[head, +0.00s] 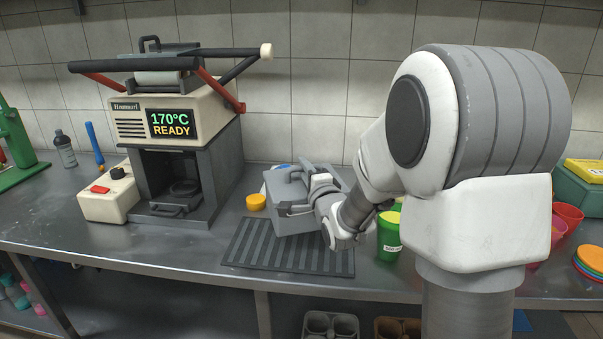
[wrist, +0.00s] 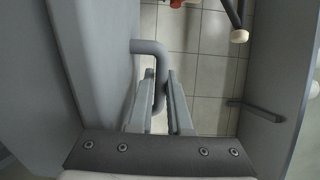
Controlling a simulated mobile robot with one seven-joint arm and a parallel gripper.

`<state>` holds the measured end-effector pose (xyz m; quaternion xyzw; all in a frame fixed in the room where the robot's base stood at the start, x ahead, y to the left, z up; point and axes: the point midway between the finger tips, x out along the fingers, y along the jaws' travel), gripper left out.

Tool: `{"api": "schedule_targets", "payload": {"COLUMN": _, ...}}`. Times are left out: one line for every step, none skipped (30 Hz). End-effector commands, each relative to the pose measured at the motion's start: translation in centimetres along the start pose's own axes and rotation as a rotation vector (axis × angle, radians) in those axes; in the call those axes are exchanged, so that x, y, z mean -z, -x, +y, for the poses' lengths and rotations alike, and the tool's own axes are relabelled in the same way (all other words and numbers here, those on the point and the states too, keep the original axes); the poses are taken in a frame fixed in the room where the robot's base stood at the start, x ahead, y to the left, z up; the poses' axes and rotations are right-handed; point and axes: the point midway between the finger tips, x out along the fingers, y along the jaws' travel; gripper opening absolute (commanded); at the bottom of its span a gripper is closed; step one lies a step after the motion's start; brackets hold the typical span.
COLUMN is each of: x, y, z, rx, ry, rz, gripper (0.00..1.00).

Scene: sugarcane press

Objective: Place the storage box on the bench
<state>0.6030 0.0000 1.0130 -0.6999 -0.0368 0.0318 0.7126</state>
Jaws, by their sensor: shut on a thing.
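The grey storage box (head: 296,218) is at the middle of the steel bench (head: 165,255), over or on the back part of a dark ribbed mat (head: 260,252). I cannot tell whether its base touches. My gripper (head: 316,182) is at the top of the box, partly hidden by its own wrist. In the wrist view the fingers (wrist: 161,95) are closed around a round grey bar handle (wrist: 150,47). Large grey surfaces fill the left and right sides of that view. The far side of the box is hidden.
A press reading 170°C READY (head: 170,124) stands left of the box. A yellow cup (head: 256,201) sits between them. A green cup (head: 389,235) is close right of the box, with coloured bowls (head: 568,218) farther right. Bare bench lies left of the mat.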

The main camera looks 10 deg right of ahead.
Motion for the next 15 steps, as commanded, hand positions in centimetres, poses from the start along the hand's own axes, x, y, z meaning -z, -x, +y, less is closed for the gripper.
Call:
{"api": "schedule_targets", "payload": {"x": 0.0, "y": 0.0, "z": -0.1, "rx": 0.005, "ry": 0.001, "rz": 0.000, "gripper": 0.00}}
{"api": "schedule_targets", "payload": {"x": 0.0, "y": 0.0, "z": -0.1, "rx": 0.005, "ry": 0.001, "rz": 0.000, "gripper": 0.00}}
{"api": "schedule_targets", "payload": {"x": 0.0, "y": 0.0, "z": 0.0, "rx": 0.005, "ry": 0.001, "rz": 0.000, "gripper": 0.00}}
{"api": "schedule_targets", "payload": {"x": 0.0, "y": 0.0, "z": 0.1, "rx": 0.004, "ry": 0.001, "rz": 0.000, "gripper": 0.00}}
{"api": "schedule_targets", "payload": {"x": 0.0, "y": 0.0, "z": 0.3, "rx": 0.004, "ry": 0.001, "rz": 0.000, "gripper": 0.00}}
{"api": "schedule_targets", "payload": {"x": 0.0, "y": 0.0, "z": 0.5, "rx": 0.003, "ry": 0.000, "rz": -0.001, "gripper": 0.00}}
{"api": "schedule_targets", "payload": {"x": 0.0, "y": 0.0, "z": 0.7, "rx": 0.003, "ry": 0.000, "rz": -0.001, "gripper": 0.00}}
{"api": "schedule_targets", "payload": {"x": 0.0, "y": 0.0, "z": 0.9, "rx": 0.003, "ry": 0.000, "rz": -0.001, "gripper": 0.00}}
{"api": "schedule_targets", "payload": {"x": 0.0, "y": 0.0, "z": 1.3, "rx": 0.002, "ry": 0.000, "rz": -0.001, "gripper": 0.00}}
{"api": "schedule_targets", "payload": {"x": 0.0, "y": 0.0, "z": 1.5, "rx": 0.003, "ry": 0.000, "rz": -0.001, "gripper": 0.00}}
{"api": "schedule_targets", "payload": {"x": 0.0, "y": 0.0, "z": 1.8, "rx": 0.003, "ry": 0.000, "rz": -0.001, "gripper": 0.00}}
{"api": "schedule_targets", "payload": {"x": 0.0, "y": 0.0, "z": 2.2, "rx": 0.003, "ry": 0.000, "rz": -0.001, "gripper": 0.00}}
{"api": "schedule_targets", "payload": {"x": 0.0, "y": 0.0, "z": 2.6, "rx": 0.003, "ry": 0.000, "rz": -0.001, "gripper": 0.00}}
{"api": "schedule_targets", "payload": {"x": 0.0, "y": 0.0, "z": 2.9, "rx": 0.002, "ry": 0.000, "rz": -0.001, "gripper": 0.00}}
{"api": "schedule_targets", "payload": {"x": 0.0, "y": 0.0, "z": 3.4, "rx": 0.002, "ry": 0.000, "rz": -0.001, "gripper": 0.00}}
